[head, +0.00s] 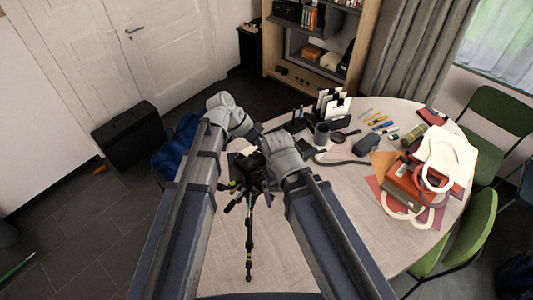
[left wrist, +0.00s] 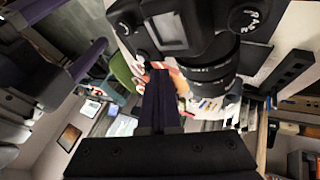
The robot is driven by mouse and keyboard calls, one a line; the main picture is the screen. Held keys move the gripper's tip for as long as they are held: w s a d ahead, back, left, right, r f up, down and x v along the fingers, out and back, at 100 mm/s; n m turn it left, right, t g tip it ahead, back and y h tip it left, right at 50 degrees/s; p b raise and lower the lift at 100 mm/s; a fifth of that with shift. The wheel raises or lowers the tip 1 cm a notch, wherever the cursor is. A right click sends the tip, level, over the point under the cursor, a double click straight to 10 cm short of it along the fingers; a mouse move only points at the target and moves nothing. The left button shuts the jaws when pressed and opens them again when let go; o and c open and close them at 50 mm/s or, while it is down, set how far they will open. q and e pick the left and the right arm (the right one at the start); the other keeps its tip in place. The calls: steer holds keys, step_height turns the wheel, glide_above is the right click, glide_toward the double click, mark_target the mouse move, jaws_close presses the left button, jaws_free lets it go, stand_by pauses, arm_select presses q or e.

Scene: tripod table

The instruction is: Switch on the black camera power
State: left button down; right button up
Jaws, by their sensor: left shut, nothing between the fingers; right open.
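The black camera (head: 250,168) sits on a black tripod (head: 249,235) on the table, between my two arms. In the left wrist view the camera (left wrist: 185,28) is close, with its small screen, a dial and the lens (left wrist: 208,72) showing. My left gripper (left wrist: 160,72) is shut and empty, its tips just below the camera body beside the lens; I cannot tell whether they touch. My right gripper (head: 264,163) is open at the camera's right side in the head view, its fingers partly hidden against the dark camera. The power switch cannot be made out.
Green chairs (head: 465,235) stand at the right. A shelf (head: 318,60) is behind.

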arm_select(q)
steer(key=shift+d, duration=0.8)
steer(key=shift+s+a, duration=0.1)
steer(key=shift+s, duration=0.05)
steer(key=shift+s+a, duration=0.2)
steer(key=shift+a, duration=0.45)
